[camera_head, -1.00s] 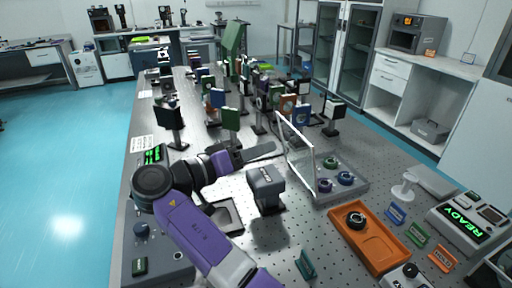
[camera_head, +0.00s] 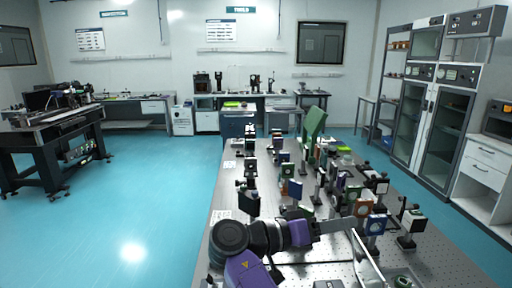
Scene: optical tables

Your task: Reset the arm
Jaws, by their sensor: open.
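My arm, purple and dark grey, reaches in from the bottom of the head view and bends right over the optical table (camera_head: 440,262). My gripper (camera_head: 338,225) is at its right end, a pale grey shape above the table's near part. It is open and I see nothing held in it. The single fingers are hard to make out at this angle. The gripper is close to the clear upright panel (camera_head: 368,262) and to the nearest optic mounts. The arm's lower part is cut off by the bottom edge.
Several mounted optics crowd the table, among them a blue-faced mount (camera_head: 375,225) just right of the gripper and a black one (camera_head: 249,203) left of it. A green upright part (camera_head: 313,124) stands farther back. Cabinets (camera_head: 440,110) line the right. Blue floor (camera_head: 130,210) is clear at left.

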